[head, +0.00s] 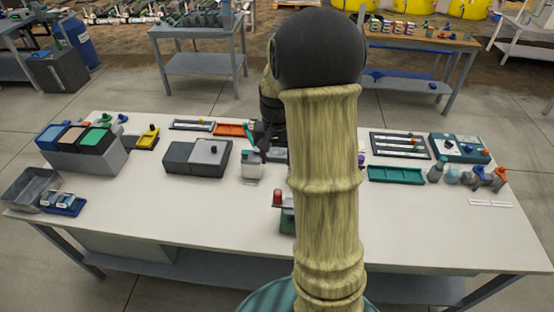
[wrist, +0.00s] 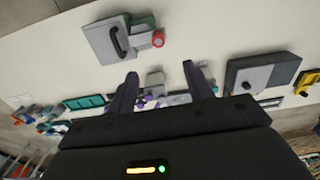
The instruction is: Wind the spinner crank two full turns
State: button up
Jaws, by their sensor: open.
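A grey unit (wrist: 96,39) with a black curved handle and green edging lies near the top of the wrist view. A red grip (wrist: 158,39) sticks out at its side. It may be the spinner crank, but I cannot tell for sure. In the head view only the red grip (head: 278,198) and a green part (head: 287,221) show left of my arm, which hides the rest. My gripper (wrist: 160,88) is open and empty, its dark fingers apart, above the bench and away from the unit. In the head view my arm hides most of the gripper.
A dark box (head: 181,157) with a grey lid and small knob stands left of centre on the white bench (head: 180,215). A teal tray (head: 396,175) and a teal device (head: 446,147) stand right. The front bench area is mostly clear.

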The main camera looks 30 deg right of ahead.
aim_at(278, 191)
jog(key=shift+d, duration=0.3)
jog(key=shift+s+f, duration=0.1)
notch_tip(278, 191, down, 17)
jog(key=p, duration=0.3)
jog(key=shift+a+f, duration=0.1)
dwell(0.4)
jog(key=c, duration=1)
jog(key=o, duration=0.3)
jog(key=shift+c, duration=0.7)
jog(key=shift+w, duration=0.2)
